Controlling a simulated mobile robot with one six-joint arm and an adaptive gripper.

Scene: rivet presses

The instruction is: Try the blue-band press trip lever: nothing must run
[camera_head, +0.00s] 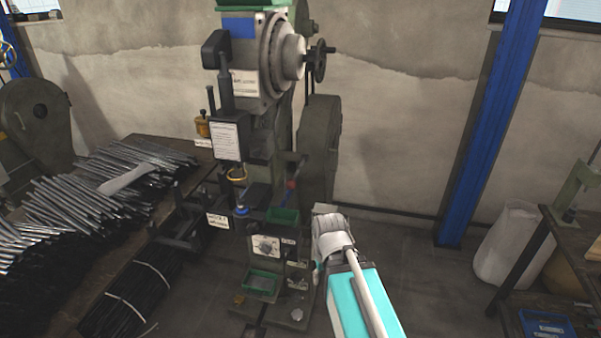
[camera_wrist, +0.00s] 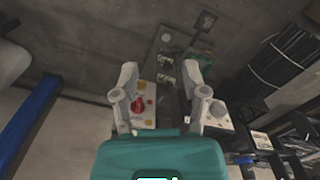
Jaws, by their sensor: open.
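The press with the blue band (camera_head: 238,27) stands in the middle of the head view. A slim lever-like part with a red portion (camera_head: 291,183) sticks out at its right side; I cannot tell for sure that it is the trip lever. My gripper (camera_wrist: 162,75) is open and empty in the wrist view. A red knob (camera_wrist: 138,105) on a pale panel (camera_wrist: 148,90) shows between and beyond its fingers, nearer the left one; I see no clear contact.
A bench (camera_head: 165,215) with many metal rods (camera_head: 70,205) stands left of the press. A blue post (camera_head: 490,120) and a white sack (camera_head: 508,245) are to the right, beside another bench (camera_head: 550,222). Floor between press and post is clear.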

